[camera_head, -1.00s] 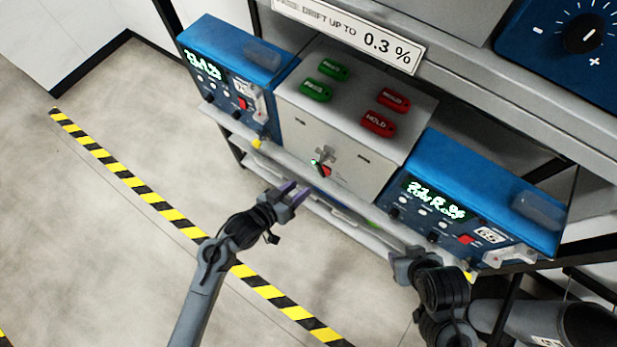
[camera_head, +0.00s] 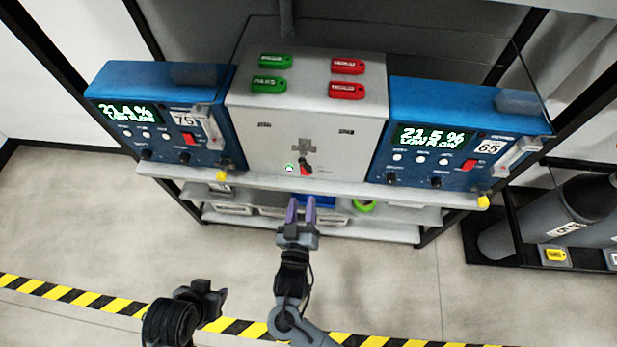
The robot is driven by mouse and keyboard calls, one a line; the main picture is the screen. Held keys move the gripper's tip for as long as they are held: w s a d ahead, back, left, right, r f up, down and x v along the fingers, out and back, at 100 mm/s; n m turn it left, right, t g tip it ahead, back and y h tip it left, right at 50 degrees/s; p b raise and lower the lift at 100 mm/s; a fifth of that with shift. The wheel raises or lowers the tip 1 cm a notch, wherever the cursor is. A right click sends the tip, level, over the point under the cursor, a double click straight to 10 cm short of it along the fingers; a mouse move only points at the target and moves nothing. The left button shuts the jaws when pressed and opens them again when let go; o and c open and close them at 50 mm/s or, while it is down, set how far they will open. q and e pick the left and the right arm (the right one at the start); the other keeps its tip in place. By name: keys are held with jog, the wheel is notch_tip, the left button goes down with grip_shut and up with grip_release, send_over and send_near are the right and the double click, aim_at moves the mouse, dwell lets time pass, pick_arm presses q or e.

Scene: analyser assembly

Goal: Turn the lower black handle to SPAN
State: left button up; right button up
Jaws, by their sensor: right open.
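The grey box (camera_head: 345,125) stands on the shelf between two blue analysers. Low on its front is a small handle (camera_head: 307,167), black with a red part, just below a grey cross-shaped fitting (camera_head: 304,147). A small green-and-white spot (camera_head: 291,168) is left of the handle. The labels there are too small to read, so I cannot tell its setting. My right gripper (camera_head: 301,208) is open and empty, its two purple fingers pointing up toward the box, below the handle and apart from it. My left gripper (camera_head: 208,288) is at the lower left, away from the box; its fingers are unclear.
The left analyser (camera_head: 160,80) and right analyser (camera_head: 470,100) flank the box. Green and red tags lie on its top. The shelf's front edge (camera_head: 330,185) runs below the handle. The floor in front is open.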

aim_at(308, 171)
jog(key=w, duration=0.4)
jog(key=w+d+r+b, duration=0.1)
jog(key=w, duration=0.3)
jog(key=w+d, duration=0.1)
jog(key=w, duration=0.3)
jog(key=shift+w+d+r+b, duration=0.15)
jog(key=shift+w+d+b, duration=0.05)
jog(key=shift+w+b, duration=0.1)
pick_arm(q)
jog(key=f, duration=0.2)
jog(key=d, duration=0.1)
jog(key=shift+s+f, duration=0.25)
jog(key=shift+f, duration=0.15)
jog(key=shift+a, duration=0.1)
